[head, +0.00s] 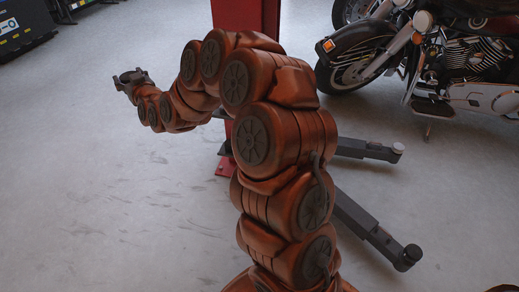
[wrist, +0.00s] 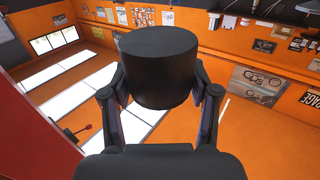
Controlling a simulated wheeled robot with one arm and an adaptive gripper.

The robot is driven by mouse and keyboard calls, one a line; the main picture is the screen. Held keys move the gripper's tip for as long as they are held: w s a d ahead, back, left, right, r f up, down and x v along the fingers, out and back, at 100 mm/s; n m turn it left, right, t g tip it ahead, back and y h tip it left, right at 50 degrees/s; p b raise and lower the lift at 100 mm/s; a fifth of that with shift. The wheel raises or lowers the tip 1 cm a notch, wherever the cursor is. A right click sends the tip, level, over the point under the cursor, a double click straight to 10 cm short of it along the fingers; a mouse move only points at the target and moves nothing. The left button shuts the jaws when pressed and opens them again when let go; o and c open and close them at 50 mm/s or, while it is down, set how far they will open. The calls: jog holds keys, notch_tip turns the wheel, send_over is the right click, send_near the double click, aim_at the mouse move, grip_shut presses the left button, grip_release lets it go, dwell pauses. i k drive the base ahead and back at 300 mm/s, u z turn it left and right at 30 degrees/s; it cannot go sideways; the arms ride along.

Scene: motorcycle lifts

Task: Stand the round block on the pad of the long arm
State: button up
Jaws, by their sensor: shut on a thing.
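The round block (wrist: 158,65) is a dark, short cylinder. In the wrist view it sits between the two fingers of my gripper (wrist: 160,95), which is shut on it. In the head view my gripper (head: 132,80) is raised at the upper left, left of the red column; the block is too small to tell from the fingers there. Two dark lift arms stick out low to the right of my arm. The nearer one (head: 365,226) looks longer and ends in a dark round pad (head: 407,257). The farther one (head: 360,148) ends in a pale-topped pad (head: 398,149). Their inner ends are hidden behind my arm.
The red lift column (head: 240,15) stands behind my arm, with a red foot (head: 224,167) at the floor. A black motorcycle (head: 440,60) stands at the upper right. Dark cases (head: 22,30) lie at the upper left. The grey floor at left is clear.

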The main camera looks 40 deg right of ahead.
aim_at(415, 251)
jog(key=z, duration=0.75)
jog(key=k, duration=1.15)
jog(key=u, duration=0.05)
